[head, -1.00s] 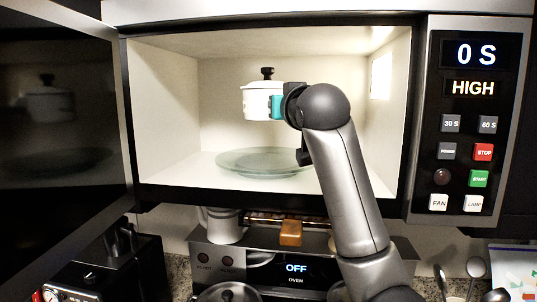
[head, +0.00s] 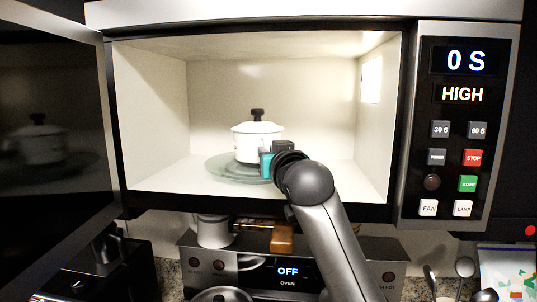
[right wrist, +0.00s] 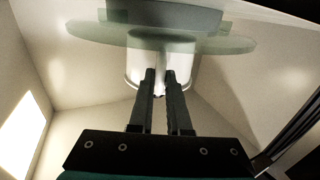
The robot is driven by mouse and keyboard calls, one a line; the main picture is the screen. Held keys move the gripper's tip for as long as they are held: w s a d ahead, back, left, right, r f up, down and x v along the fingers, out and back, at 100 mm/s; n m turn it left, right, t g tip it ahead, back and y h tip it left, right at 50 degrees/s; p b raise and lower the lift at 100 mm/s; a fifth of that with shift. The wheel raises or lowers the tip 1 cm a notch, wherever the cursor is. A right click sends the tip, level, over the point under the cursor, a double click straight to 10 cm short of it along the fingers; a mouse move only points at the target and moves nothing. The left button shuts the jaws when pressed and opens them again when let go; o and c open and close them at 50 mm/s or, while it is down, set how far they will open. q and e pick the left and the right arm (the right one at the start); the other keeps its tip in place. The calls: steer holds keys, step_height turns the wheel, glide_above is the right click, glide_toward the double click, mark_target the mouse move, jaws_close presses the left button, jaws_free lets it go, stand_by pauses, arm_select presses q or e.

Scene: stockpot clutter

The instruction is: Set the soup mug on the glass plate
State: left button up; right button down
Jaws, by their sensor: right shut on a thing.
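The soup mug (head: 257,142) is white with a black-knobbed lid, upright inside the open microwave. The glass plate (head: 220,168) is a round, clear greenish disc on the microwave floor. The mug's base is over the plate, at or very near its surface; contact is hard to tell. My right gripper (head: 266,164) is shut on the mug at its near right side. In the right wrist view the two fingers (right wrist: 160,80) close at the white mug (right wrist: 133,72), beside the plate (right wrist: 232,43). My left gripper is out of view.
The microwave door (head: 50,135) stands open at the left. The control panel (head: 457,135) is at the right. The cavity has free room on both sides of the plate. Below are an oven panel (head: 235,275) and another white mug (head: 213,231).

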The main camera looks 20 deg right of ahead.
steer(key=shift+f, duration=0.15)
steer(key=shift+f, duration=0.1)
steer(key=c, duration=1.3)
jaws_free()
steer(key=shift+f, duration=0.2)
steer(key=o, duration=0.4)
steer(key=shift+o, duration=0.2)
steer(key=shift+r, duration=0.1)
steer(key=s+b, duration=0.3)
steer(key=s, duration=0.9)
